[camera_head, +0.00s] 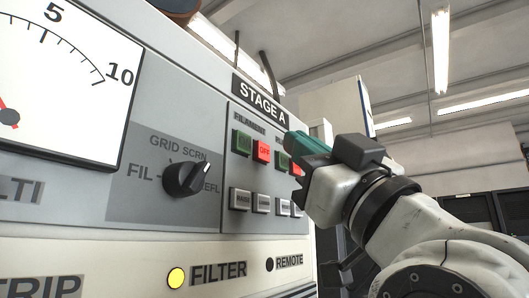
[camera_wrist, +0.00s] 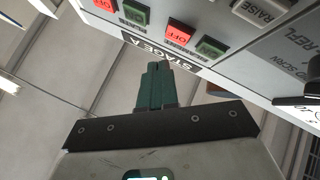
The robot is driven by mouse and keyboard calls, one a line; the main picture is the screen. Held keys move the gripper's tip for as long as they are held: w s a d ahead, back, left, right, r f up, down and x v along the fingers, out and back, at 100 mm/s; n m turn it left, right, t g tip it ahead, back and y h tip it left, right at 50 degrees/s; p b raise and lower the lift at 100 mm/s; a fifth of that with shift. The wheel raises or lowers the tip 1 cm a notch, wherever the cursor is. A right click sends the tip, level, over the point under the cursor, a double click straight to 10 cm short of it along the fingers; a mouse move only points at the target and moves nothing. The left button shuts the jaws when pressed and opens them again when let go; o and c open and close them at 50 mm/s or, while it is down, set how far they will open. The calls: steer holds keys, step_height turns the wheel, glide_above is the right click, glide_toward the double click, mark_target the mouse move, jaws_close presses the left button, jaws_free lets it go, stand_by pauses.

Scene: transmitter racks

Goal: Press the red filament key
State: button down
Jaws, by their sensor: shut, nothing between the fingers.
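The red filament key (camera_head: 262,150), marked OFF, sits under the FILAMENT label on the STAGE A panel (camera_head: 232,117), right of a green key (camera_head: 242,142). In the wrist view the red filament key (camera_wrist: 180,36) lies just beyond and right of my fingertips, beside its green key (camera_wrist: 211,46). My gripper (camera_head: 291,137) has teal fingers, shut and empty, right of the red key in the head view. It also shows in the wrist view (camera_wrist: 158,68). The fingertips appear apart from the red filament key; the exact gap to the panel is unclear.
A second green key (camera_head: 282,161) and red key (camera_head: 297,169) sit close by, partly behind my gripper. Several grey keys (camera_head: 262,204) lie below. A black selector knob (camera_head: 187,179) sticks out at left. Open room lies right of the cabinet.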

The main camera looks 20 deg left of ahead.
steer(key=d, duration=0.1)
steer(key=s+d, duration=0.1)
steer(key=d, duration=0.1)
steer(key=shift+s, duration=0.1)
steer(key=shift+f, duration=0.1)
stand_by(0.8)
